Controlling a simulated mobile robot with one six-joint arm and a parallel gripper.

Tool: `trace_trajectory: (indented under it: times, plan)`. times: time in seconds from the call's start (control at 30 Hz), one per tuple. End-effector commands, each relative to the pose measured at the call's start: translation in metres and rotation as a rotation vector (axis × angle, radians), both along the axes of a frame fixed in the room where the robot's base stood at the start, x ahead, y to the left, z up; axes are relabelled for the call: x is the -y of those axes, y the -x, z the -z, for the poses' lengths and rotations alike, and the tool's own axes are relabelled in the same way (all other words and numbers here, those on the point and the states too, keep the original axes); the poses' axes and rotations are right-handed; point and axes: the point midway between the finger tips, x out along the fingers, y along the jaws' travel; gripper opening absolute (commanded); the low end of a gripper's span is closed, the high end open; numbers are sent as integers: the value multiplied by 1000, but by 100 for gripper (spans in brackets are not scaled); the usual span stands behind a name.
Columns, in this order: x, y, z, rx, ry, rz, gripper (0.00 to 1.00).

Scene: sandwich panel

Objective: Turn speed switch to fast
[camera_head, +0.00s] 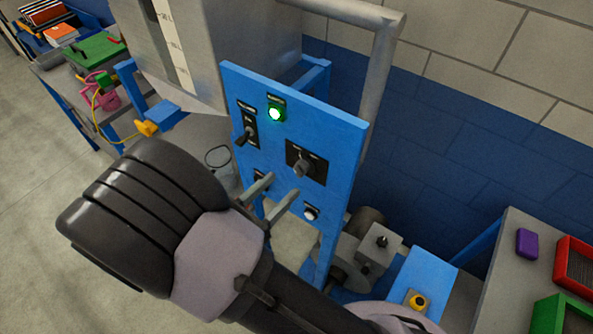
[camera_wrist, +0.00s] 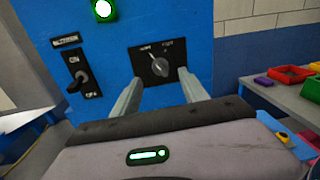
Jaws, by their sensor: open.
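The speed switch (camera_head: 303,167) is a grey rotary knob on a black plate on the blue panel (camera_head: 345,125). In the wrist view the knob (camera_wrist: 160,67) sits beneath two small labels on its plate, and its pointer is tilted toward the upper left. My gripper (camera_head: 280,190) is open and empty in front of the panel, below and left of the knob. In the wrist view my gripper (camera_wrist: 157,82) has one finger on each side of the knob's lower part, apart from it as far as I can tell.
An on/off toggle (camera_head: 248,135) sits left of the knob, and a lit green lamp (camera_head: 276,113) above it. A white button (camera_head: 311,213) is lower on the panel. A metal post (camera_head: 378,80) stands behind. A grey table (camera_head: 503,246) with coloured bins is at the right.

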Motion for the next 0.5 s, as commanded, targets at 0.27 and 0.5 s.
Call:
trace_trajectory:
  times: [0.27,0.5]
  plan:
    - [37,-40,0,-1,-1,3,52]
    - [42,-46,-1,1,-1,1,52]
